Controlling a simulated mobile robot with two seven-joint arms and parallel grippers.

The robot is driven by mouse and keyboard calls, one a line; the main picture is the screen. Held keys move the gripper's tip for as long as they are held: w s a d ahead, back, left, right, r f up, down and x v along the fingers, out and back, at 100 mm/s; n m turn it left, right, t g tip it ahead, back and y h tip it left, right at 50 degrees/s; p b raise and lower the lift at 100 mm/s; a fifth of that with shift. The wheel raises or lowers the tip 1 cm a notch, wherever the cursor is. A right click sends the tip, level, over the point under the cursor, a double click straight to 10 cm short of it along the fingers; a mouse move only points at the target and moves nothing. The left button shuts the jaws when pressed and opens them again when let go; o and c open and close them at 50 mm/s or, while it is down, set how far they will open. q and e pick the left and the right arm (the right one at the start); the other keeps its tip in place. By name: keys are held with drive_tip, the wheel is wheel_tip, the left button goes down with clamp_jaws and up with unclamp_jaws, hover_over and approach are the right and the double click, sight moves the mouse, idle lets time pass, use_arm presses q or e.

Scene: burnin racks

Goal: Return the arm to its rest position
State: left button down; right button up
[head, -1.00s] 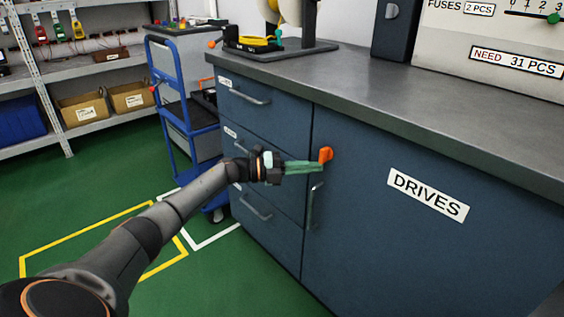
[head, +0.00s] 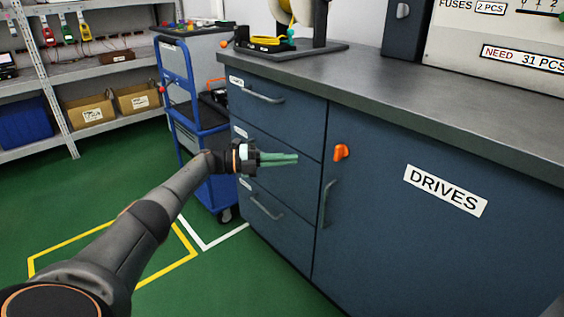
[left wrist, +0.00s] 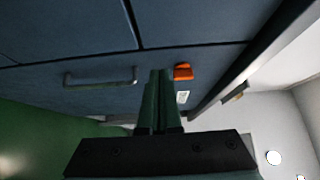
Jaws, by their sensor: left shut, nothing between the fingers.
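My left arm reaches in from the lower left in the head view. My left gripper (head: 278,159) is shut and empty, its green fingers together in front of the blue cabinet's drawers. The fingers also show in the left wrist view (left wrist: 160,95), pointing at the cabinet front. The orange latch (head: 341,152) sits on the DRIVES door (head: 380,235), to the right of the fingertips and apart from them in the head view. The latch shows just right of the fingers in the left wrist view (left wrist: 183,72). The door looks closed. My right gripper is not in view.
A grey worktop (head: 400,90) tops the cabinet, with a yellow spool stand at its far end. A blue cart (head: 178,70) stands left of the cabinet. Shelving with cardboard boxes (head: 90,112) is at the back left. Green floor with yellow markings is clear below my arm.

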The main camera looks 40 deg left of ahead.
use_arm(q)
drive_tip(key=shift+a, duration=0.6)
